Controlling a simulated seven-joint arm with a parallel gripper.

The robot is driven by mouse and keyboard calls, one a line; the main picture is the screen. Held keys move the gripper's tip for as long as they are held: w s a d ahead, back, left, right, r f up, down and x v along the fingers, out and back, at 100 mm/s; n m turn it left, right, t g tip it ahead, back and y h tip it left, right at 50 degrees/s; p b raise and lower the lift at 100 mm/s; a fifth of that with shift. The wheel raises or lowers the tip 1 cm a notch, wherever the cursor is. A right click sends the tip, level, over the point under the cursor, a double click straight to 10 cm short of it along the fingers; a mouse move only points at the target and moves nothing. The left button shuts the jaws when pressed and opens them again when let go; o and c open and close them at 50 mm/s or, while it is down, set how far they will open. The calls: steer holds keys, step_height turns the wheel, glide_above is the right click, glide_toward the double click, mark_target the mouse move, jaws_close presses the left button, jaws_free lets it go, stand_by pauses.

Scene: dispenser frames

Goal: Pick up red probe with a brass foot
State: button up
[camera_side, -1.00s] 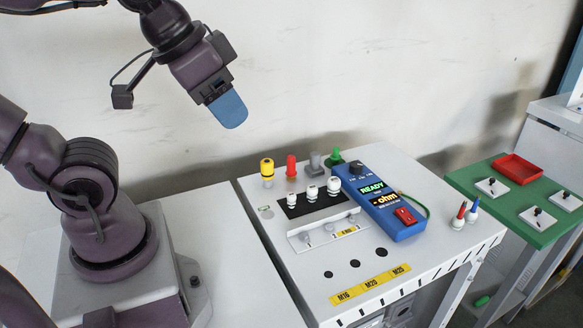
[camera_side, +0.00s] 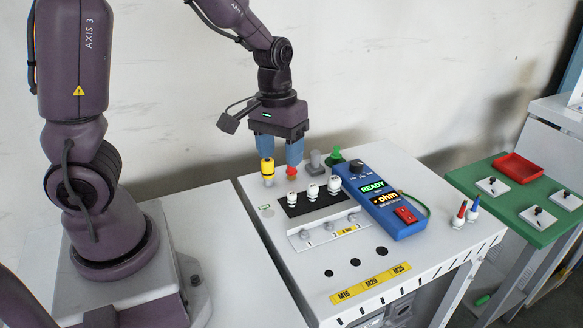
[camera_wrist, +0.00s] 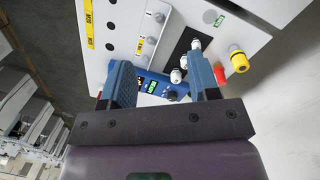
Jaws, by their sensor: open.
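A short red upright piece (camera_side: 291,171) stands at the back of the white table, between a yellow piece and a grey one. Its top is partly covered by my gripper's right finger; its foot is too small to make out. In the wrist view it shows as red (camera_wrist: 219,74) just outside the right finger.
The yellow piece (camera_side: 267,171) stands close to the left finger. A grey piece (camera_side: 315,160) and a green one (camera_side: 336,157) stand to the right. Several white fittings (camera_side: 313,190) and a blue ohm meter (camera_side: 381,203) are in front. The table's front left is mostly clear.

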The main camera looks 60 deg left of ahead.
steer(key=w+a+f+n+y, duration=0.2)
steer(key=w+a+f+n, duration=0.15)
steer(key=a, duration=0.25)
steer(key=w+a+f+n+t+y, duration=0.1)
steer(key=w+a+f+n+y, duration=0.15)
steer(key=w+a, duration=0.2)
steer(key=w+a+f+n+y, duration=0.1)
steer(key=w+a+f+n, duration=0.15)
steer(key=a, duration=0.35)
steer(key=shift+n, duration=0.25)
steer(key=x, duration=0.6)
steer(key=shift+w+a+f, duration=0.15)
steer(key=shift+a, duration=0.1)
steer(key=shift+x, duration=2.9)
steer(key=shift+w+d, duration=0.1)
steer(key=shift+d, duration=0.05)
steer(key=c, duration=1)
